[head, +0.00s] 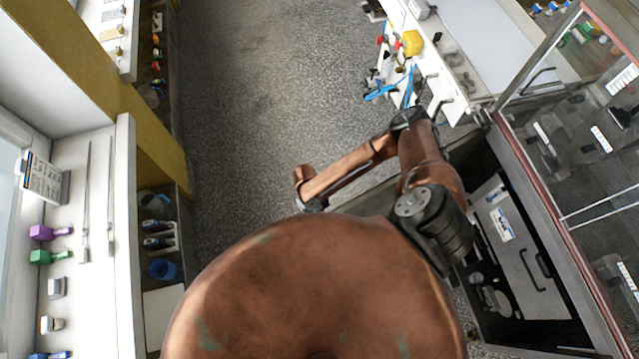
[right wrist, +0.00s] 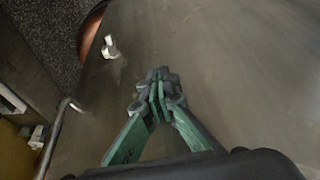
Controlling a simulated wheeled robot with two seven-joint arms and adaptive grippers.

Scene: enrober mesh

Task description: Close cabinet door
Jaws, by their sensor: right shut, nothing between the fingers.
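In the head view the cabinet (head: 484,318) stands low at the right, with its dark inside exposed. A grey panel that looks like its open door (head: 375,199) stands out from it, partly hidden behind my right arm. In the right wrist view a broad grey panel, apparently this door (right wrist: 245,65), fills most of the picture. My right gripper (right wrist: 160,78) is shut and empty in front of the panel; I cannot tell whether its tips touch it. The right gripper is hidden in the head view. My left gripper is in neither view.
A glass-sided case (head: 590,150) with a red-edged frame stands above the cabinet. A white bench (head: 455,85) with tools and blue cable lies beyond my arm. Shelves and a white counter (head: 95,190) line the left. The speckled floor (head: 260,90) between is clear.

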